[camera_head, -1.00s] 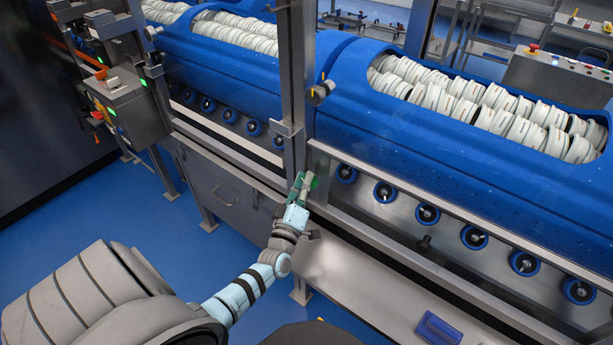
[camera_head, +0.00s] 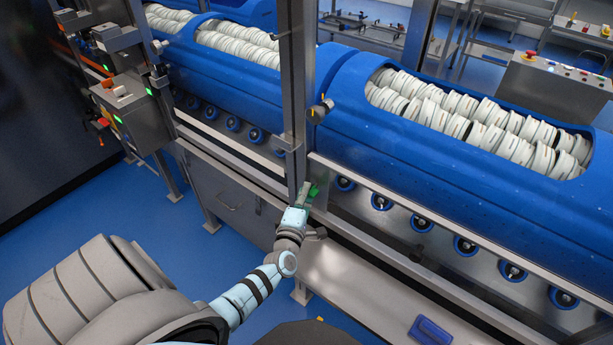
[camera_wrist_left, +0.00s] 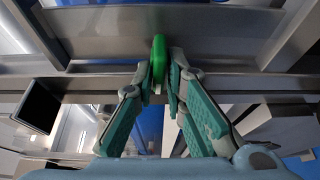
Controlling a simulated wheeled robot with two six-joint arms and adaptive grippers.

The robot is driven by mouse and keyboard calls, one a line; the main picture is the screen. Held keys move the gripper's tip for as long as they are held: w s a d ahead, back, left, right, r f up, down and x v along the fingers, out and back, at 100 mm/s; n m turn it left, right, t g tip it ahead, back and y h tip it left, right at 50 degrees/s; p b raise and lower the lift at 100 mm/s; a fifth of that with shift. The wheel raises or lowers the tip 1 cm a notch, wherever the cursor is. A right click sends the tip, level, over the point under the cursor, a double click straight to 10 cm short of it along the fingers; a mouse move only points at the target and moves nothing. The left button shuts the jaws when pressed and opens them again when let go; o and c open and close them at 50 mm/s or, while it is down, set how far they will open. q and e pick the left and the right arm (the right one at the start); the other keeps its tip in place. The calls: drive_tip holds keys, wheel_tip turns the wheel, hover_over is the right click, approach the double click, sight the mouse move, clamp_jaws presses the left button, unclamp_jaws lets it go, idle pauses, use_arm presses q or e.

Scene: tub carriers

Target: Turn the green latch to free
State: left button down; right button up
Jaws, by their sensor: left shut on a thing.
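The green latch (camera_wrist_left: 158,58) shows in the left wrist view between the fingertips of my left gripper (camera_wrist_left: 158,85), against a grey metal bar. In the head view the green latch (camera_head: 312,191) is a small green piece at the foot of the upright metal post. My left gripper (camera_head: 303,193) is at the latch and shut on it, covering part of it. The latch's long side points up the picture in the left wrist view. My right gripper is not in view.
An upright metal post (camera_head: 297,100) rises just behind the latch. A blue carrier (camera_head: 450,160) full of white tubs is to the right, above rollers. A metal ledge (camera_head: 350,285) runs below, with a blue block (camera_head: 430,331) on it.

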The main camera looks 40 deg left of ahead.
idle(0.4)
use_arm(q)
drive_tip(key=c, duration=1.9)
unclamp_jaws()
